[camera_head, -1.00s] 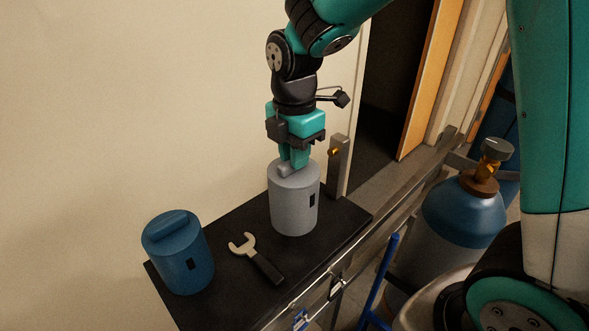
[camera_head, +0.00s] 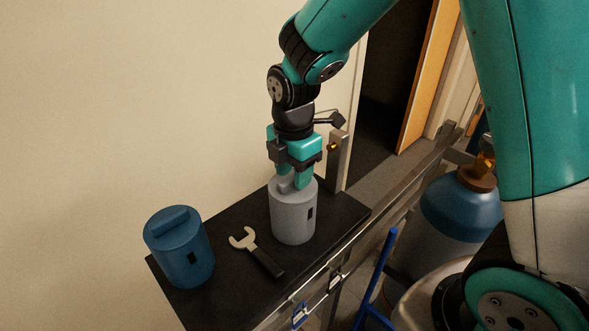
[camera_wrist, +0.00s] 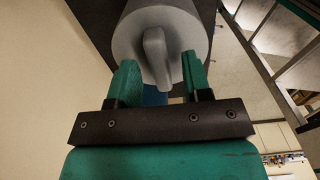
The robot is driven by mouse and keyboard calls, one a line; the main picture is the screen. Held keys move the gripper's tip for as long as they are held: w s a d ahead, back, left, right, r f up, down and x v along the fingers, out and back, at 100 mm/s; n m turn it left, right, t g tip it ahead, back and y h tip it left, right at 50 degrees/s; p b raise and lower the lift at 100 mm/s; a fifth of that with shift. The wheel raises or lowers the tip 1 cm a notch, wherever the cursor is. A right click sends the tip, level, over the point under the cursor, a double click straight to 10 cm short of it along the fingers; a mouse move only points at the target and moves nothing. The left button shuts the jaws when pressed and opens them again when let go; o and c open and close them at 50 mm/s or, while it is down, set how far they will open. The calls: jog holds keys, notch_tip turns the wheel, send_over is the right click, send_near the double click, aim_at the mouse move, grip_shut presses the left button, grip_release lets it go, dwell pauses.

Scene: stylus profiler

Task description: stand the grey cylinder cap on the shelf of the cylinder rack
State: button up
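The grey cylinder cap (camera_head: 291,217) stands upright on the dark shelf (camera_head: 225,279) of the rack, towards its right end in the head view. Its raised handle ridge shows in the wrist view (camera_wrist: 156,58). My gripper (camera_head: 292,182) points down over the cap. The gripper looks open. The cap's underside is hidden, but its base appears to rest on the shelf.
A blue cap (camera_head: 180,248) stands at the shelf's left end. A wrench (camera_head: 257,252) lies between the caps. A metal post (camera_head: 338,160) rises behind the grey cap. A blue gas cylinder (camera_head: 458,213) stands to the right. The wall is close behind the shelf.

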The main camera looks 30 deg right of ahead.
jog(key=shift+r, duration=0.1)
notch_tip(320, 180, up, 11)
jog(key=b, duration=0.2)
jog(key=s+a+m+y, duration=0.2)
jog(key=s+a+m, duration=0.1)
jog(key=s+m, duration=0.4)
jog(key=s+a+m+y, duration=0.2)
jog(key=s+m, duration=0.5)
jog(key=s, duration=0.5)
jog(key=shift+s+a+f+m, duration=0.2)
jog(key=shift+a+f+m, duration=0.1)
jog(key=shift+a+f, duration=0.2)
notch_tip(320, 180, down, 4)
jog(key=b, duration=0.4)
jog(key=shift+f, duration=0.2)
